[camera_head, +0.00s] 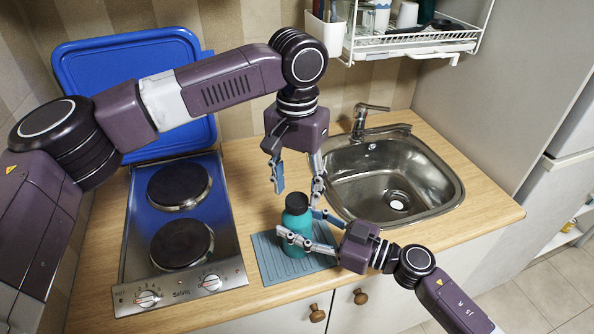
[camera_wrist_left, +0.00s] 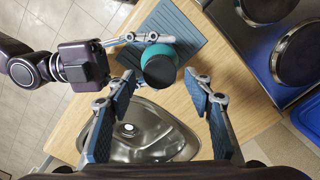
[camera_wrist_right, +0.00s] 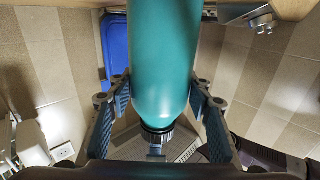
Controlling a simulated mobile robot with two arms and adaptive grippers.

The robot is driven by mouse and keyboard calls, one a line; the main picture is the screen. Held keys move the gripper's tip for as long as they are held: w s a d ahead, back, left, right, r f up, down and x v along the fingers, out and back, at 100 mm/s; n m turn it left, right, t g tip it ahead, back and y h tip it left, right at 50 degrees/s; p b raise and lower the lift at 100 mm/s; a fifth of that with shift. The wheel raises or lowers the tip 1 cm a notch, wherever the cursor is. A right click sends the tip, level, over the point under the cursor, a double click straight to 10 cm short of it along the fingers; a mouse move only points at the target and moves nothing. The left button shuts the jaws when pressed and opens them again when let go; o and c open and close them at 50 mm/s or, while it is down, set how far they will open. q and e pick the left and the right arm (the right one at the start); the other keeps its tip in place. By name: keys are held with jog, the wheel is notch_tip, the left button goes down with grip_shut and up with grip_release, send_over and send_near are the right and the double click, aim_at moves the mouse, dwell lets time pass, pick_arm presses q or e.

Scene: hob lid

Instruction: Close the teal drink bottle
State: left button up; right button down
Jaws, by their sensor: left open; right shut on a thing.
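The teal bottle (camera_head: 294,240) stands upright on a blue ribbed mat (camera_head: 268,266), with a black cap (camera_head: 296,203) at its top. Whether the cap is tight cannot be told. My right gripper (camera_head: 303,226) is shut around the bottle's body from the right; its fingers also flank the bottle (camera_wrist_right: 163,60) in the right wrist view. My left gripper (camera_head: 297,183) is open, pointing down above the cap. In the left wrist view the black cap (camera_wrist_left: 159,71) lies just beyond and between the open left fingertips (camera_wrist_left: 161,84), apart from them.
A sink (camera_head: 390,180) with a tap (camera_head: 365,115) is right of the bottle. A two-plate hob (camera_head: 212,245) with a raised blue lid (camera_head: 85,75) is to the left. A dish rack (camera_head: 420,45) hangs above the sink. Bare wooden counter (camera_head: 240,160) lies between hob and sink.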

pick_arm(q)
jog(key=shift+f, duration=1.15)
jog(key=c, duration=1.2)
jog(key=m, duration=1.1)
jog(key=shift+m, duration=0.3)
jog(key=o, duration=1.3)
jog(key=shift+o, duration=0.2)
notch_tip(320, 180, up, 12)
